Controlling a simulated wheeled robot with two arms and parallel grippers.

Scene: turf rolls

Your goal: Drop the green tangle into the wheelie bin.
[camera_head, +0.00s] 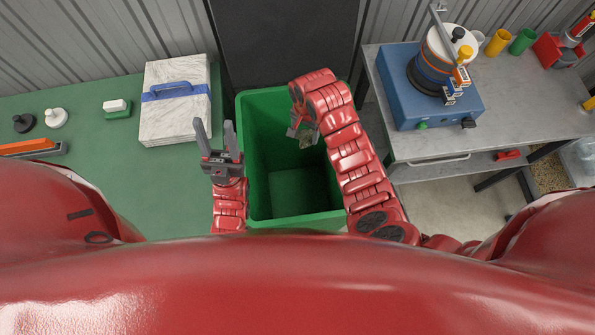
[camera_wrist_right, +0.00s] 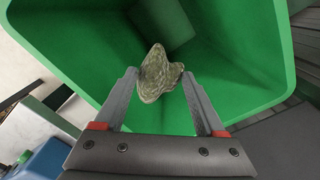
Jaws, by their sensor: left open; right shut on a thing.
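The green tangle (camera_wrist_right: 157,75) is a small mottled grey-green lump between the fingertips of my right gripper (camera_wrist_right: 160,85). In the head view the tangle (camera_head: 306,141) shows small at the tip of my right gripper (camera_head: 302,132), partly hidden by it. The green wheelie bin (camera_head: 262,207) stands open in the middle, and its inside walls (camera_wrist_right: 85,50) fill most of the right wrist view. My right gripper is shut on the tangle, over the bin's opening. My left gripper (camera_head: 219,140) is open and empty, pointing up beside the bin's left rim.
A grey workbench (camera_head: 530,110) at right bears a blue machine (camera_head: 400,95). A dark upright panel (camera_head: 285,40) stands behind the bin.

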